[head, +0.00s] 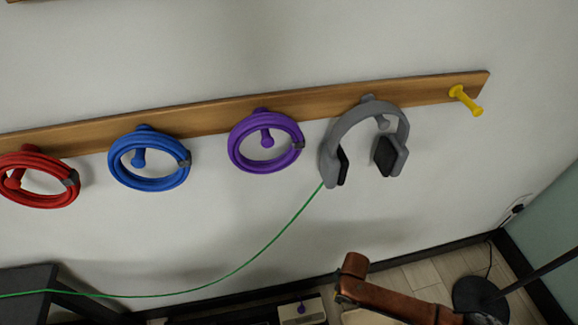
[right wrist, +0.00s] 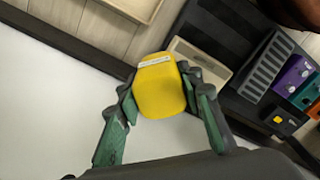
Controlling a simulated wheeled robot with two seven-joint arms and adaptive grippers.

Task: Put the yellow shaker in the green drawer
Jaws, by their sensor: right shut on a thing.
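The yellow shaker (right wrist: 158,96) is in the right wrist view, with a pale label strip near its far end. My right gripper (right wrist: 160,84) is shut on it, one green-padded finger on each side. The shaker is held up in front of the camera, above the pale surface. I cannot identify the green drawer for certain in either view. A small teal-green block (right wrist: 304,92) shows at the right of the right wrist view, and I cannot tell if it is a drawer. My left gripper is in neither view.
A wall rail (head: 210,116) holds red, blue and purple cable coils, grey headphones (head: 350,125) and a yellow peg (head: 466,100). A green cord (head: 235,270) stretches below. A dark unit (right wrist: 220,40) and purple (right wrist: 291,76) and orange blocks stand beyond the shaker.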

